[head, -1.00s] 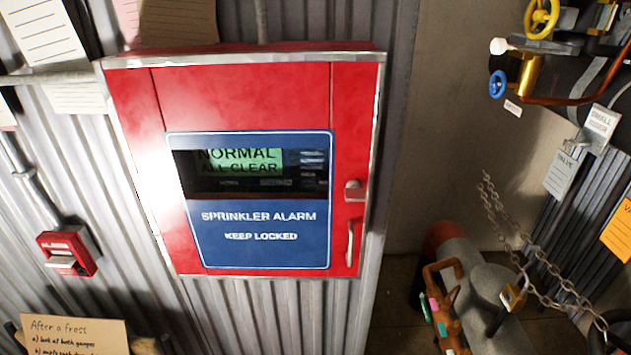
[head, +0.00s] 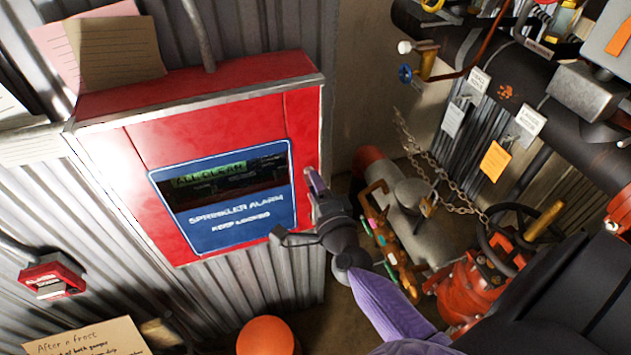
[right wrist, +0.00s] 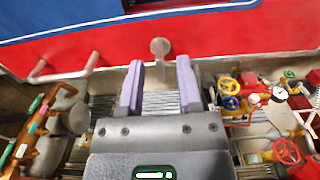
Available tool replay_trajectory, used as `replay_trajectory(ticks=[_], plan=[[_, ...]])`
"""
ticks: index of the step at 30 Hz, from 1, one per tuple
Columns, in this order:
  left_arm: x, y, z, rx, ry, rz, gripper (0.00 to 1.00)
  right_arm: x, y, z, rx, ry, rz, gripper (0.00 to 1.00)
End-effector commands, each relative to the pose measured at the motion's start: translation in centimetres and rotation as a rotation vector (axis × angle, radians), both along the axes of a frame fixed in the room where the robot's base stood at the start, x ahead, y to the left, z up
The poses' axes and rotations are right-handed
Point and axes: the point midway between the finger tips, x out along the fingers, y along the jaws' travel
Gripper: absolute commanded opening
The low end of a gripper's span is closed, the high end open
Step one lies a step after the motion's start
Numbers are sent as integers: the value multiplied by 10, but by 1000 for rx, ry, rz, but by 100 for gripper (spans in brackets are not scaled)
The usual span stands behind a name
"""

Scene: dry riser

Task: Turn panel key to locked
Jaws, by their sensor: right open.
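The red sprinkler alarm panel (head: 220,115) has a blue label reading "Sprinkler Alarm, Keep Locked" and a window showing "All clear". My right gripper (head: 296,208) is in front of the panel's lower right edge, hiding the lock and handle in the head view. In the right wrist view, the silver key (right wrist: 160,48) stands out from the red face, just beyond and between the open purple fingertips (right wrist: 158,72). Nothing is gripped; whether a finger touches the key cannot be told. The panel's bar handle (right wrist: 65,72) is to the left there. My left gripper is out of view.
A red call point (head: 52,278) is on the corrugated wall at left. Pipes, a chain (head: 440,175), hanging tags and a blue valve wheel (head: 405,73) are at right. An orange round object (head: 267,336) is below the panel. Paper notes hang at upper left.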

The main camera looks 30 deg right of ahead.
Motion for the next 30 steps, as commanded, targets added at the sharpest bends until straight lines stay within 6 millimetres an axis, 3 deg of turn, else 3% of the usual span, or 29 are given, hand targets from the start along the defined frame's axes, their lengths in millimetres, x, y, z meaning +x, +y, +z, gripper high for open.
replay_trajectory(ticks=[10,16,30], plan=[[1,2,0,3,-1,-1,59,7,-1,0,-1,1,0,42],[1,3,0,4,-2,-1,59,6,-1,0,-1,1,0,0],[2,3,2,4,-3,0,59,6,-1,0,-23,8,1,0]])
